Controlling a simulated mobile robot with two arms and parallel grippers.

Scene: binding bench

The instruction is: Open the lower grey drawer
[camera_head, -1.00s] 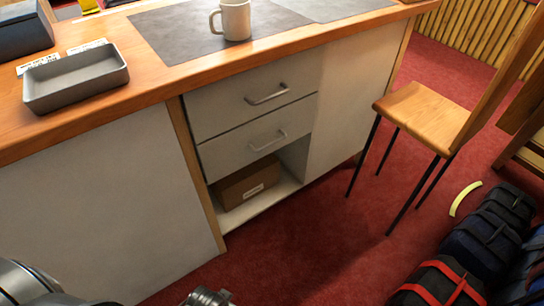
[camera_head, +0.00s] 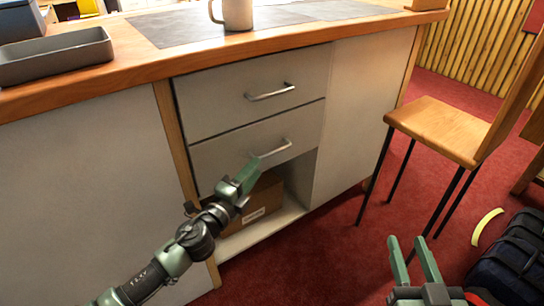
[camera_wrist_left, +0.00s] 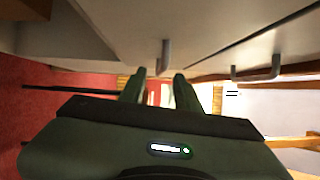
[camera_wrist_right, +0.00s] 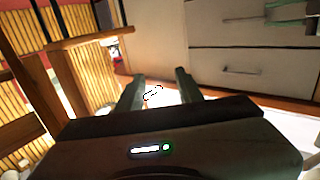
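The lower grey drawer (camera_head: 225,155) is shut, flush under the upper drawer. Its bar handle (camera_head: 273,149) also shows end-on in the left wrist view (camera_wrist_left: 165,56). My left gripper (camera_head: 248,172) is just left of and below this handle in the head view. In the left wrist view its fingers are apart, with the handle ahead, lined up with the gap. I cannot tell whether they touch the handle; no grip shows. My right gripper (camera_head: 412,248) is open and empty over the floor, well right of the drawers.
The upper drawer (camera_head: 225,97) is shut, with its own handle (camera_head: 270,92). A cardboard box (camera_head: 262,203) sits in the open shelf below. A wooden chair (camera_head: 440,127) stands right of the bench. A mug (camera_head: 237,14) and grey tray (camera_head: 55,58) are on top. Dark bags lie at lower right.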

